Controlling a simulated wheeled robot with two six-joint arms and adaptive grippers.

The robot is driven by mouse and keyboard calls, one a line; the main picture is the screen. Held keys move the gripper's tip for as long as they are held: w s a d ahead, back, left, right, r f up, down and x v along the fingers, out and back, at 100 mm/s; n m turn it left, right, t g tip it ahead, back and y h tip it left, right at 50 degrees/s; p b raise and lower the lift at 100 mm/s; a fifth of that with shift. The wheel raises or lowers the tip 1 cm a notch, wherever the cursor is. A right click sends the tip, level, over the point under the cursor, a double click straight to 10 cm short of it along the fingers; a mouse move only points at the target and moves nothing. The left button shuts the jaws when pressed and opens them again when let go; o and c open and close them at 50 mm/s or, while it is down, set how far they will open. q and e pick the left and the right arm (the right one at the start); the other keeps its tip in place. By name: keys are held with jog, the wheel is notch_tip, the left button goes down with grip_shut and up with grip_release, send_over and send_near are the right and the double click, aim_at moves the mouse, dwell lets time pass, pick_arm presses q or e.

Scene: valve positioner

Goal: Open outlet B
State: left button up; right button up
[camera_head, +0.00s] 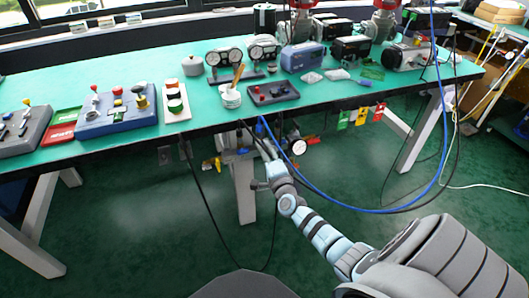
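My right arm comes in from the lower right. Its gripper (267,146) is at the table's front edge, in front of the pipework under the tabletop. The fingers are small and overlap dark parts there, so I cannot tell whether they are open or touching anything. A yellow handle (209,164) sits on this pipework to the left of the gripper. A round white-faced gauge (298,146) and a red part (312,139) are to its right. I can read no outlet B label, so I cannot tell which fitting it is. My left gripper is not in view.
The green-topped table (340,99) carries control boxes, gauges and a blue unit (303,56). A white cup (230,97) stands near the front edge. A blue cable (330,199) loops close by my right arm. Green, yellow and red tags (360,117) hang at the edge.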

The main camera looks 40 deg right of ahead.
jog(key=shift+m, duration=0.5)
jog(key=o, duration=0.9)
jog(key=v, duration=1.2)
jog(key=shift+a, duration=0.1)
